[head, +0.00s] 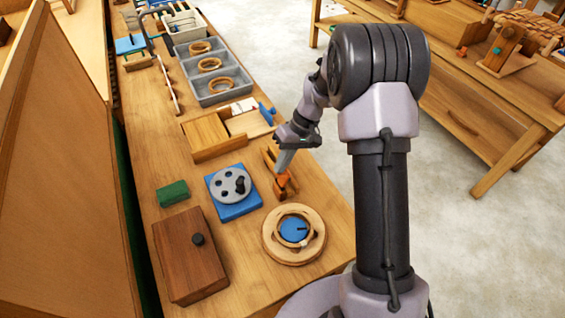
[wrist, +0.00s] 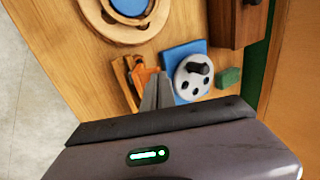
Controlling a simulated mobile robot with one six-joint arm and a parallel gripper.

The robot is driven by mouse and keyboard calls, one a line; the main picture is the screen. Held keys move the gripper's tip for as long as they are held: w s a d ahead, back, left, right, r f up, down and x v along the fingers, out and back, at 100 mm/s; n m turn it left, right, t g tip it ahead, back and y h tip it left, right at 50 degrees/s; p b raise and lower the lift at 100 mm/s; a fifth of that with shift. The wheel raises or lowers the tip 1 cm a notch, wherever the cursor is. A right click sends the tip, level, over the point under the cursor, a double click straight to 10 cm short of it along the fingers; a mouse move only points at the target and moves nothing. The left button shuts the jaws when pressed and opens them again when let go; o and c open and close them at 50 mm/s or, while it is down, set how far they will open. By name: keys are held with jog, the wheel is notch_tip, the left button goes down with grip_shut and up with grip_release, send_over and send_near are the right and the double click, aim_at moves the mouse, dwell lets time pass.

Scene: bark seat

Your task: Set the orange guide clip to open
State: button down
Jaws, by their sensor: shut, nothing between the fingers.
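The orange guide clip (head: 283,184) is a small orange piece on a narrow wooden base (head: 268,159) near the bench's right edge. It also shows in the wrist view (wrist: 146,74), just left of my fingertips. My gripper (head: 281,170) points down at the clip, its fingers together and empty. In the wrist view the shut fingers (wrist: 158,88) lie beside the clip, partly in front of its base. I cannot tell whether they touch it. The clip's exact setting is too small to tell.
A blue block with a grey holed dial (head: 231,186) stands left of the clip. A round wooden ring piece with a blue centre (head: 294,234) lies nearer. A brown box with a black knob (head: 189,254), a green block (head: 172,193) and an open wooden box (head: 207,137) are around.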

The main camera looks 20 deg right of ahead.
jog(key=shift+s+a, duration=0.2)
jog(key=shift+a, duration=0.75)
